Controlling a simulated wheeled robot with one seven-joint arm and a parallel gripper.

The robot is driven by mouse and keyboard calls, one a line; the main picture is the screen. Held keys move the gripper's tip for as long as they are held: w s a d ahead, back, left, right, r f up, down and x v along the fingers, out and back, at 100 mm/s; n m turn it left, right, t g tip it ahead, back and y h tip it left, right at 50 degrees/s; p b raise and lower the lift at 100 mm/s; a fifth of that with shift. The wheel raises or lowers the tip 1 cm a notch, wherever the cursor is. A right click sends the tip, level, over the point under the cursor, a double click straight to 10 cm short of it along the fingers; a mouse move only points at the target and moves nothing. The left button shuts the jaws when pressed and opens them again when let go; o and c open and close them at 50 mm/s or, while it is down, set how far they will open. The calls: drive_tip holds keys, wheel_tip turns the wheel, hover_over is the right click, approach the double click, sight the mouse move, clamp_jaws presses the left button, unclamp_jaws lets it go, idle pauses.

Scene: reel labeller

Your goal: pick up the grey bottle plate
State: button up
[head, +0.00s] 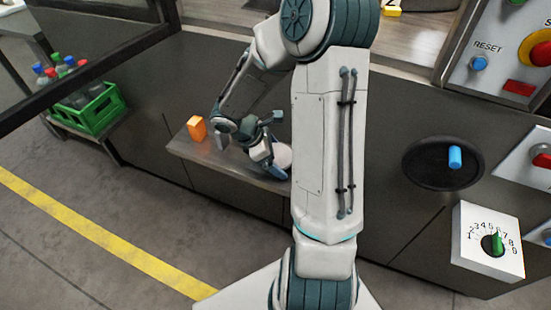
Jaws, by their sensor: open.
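A small grey upright piece (221,138), which looks like the grey bottle plate, stands on a brown shelf (215,163), just right of an orange block (197,128). Part of it is hidden behind my wrist. My gripper (266,143) is over the right part of the shelf, to the right of the grey piece and apart from it. Its jaws are open, and I see nothing held between them. My own arm covers the shelf's right end.
A green crate of bottles (97,112) stands at the left. A pale rounded thing (284,156) shows partly behind my gripper. A control panel (500,60) and a white dial box (488,243) are at the right. The floor (60,250) at the lower left is clear.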

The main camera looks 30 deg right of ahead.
drive_tip(key=c, duration=0.8)
